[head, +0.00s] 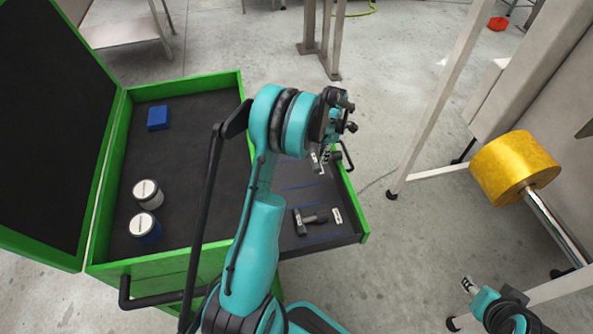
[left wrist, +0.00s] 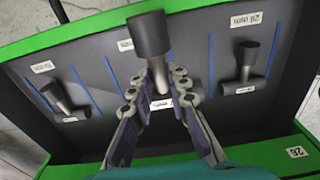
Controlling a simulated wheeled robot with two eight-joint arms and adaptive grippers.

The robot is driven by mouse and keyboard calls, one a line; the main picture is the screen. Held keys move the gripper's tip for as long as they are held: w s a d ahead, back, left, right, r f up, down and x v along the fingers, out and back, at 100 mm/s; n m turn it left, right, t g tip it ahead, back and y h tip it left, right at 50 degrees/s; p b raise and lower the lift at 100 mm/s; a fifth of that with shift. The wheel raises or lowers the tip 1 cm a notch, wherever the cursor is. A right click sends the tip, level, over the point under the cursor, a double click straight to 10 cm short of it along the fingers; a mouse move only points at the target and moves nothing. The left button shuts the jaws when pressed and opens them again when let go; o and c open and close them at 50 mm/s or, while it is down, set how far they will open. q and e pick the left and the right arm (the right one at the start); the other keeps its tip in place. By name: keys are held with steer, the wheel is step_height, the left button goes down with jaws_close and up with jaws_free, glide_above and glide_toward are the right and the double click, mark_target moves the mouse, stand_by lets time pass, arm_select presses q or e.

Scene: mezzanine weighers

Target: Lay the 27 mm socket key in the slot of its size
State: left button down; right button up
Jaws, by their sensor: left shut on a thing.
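My left gripper (head: 320,160) hangs over the pulled-out drawer. In the left wrist view it is shut on a dark socket key (left wrist: 150,36), whose round head stands out beyond the fingertips. The drawer (left wrist: 188,45) has a dark floor split into slots by blue lines, with white size labels. Another dark key (left wrist: 245,62) lies in the slot at right, and one more (left wrist: 62,100) lies in the slot at left. The slot under the held key is partly hidden. The labels are too blurred to read surely. My right gripper (head: 470,286) is at lower right, away from the drawer; its jaws are too small to judge.
The green cabinet (head: 114,160) has its lid open at left. A blue block (head: 158,118) and two white-topped jars (head: 146,192) stand on its top tray. A yellow roll (head: 515,167) on a shaft and white frame legs (head: 440,95) stand at right. The floor between is clear.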

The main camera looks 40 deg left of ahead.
arm_select(q)
steer(key=s+a+f+b, duration=0.1)
steer(key=a+f, duration=0.1)
steer(key=a, duration=0.1)
steer(key=s+a+f+b, duration=0.1)
steer(key=a+f, duration=0.1)
steer(key=a, duration=0.1)
steer(key=s+a+f+b, duration=0.1)
steer(key=s+a+f, duration=0.1)
steer(key=a, duration=0.1)
steer(key=shift+a+f, duration=0.25)
steer(key=shift+a, duration=0.1)
step_height(320, 180, down, 4)
steer(key=shift+f+b, duration=0.1)
steer(key=shift+b, duration=0.7)
steer(key=c, duration=1.5)
jaws_free()
steer(key=shift+o, duration=0.2)
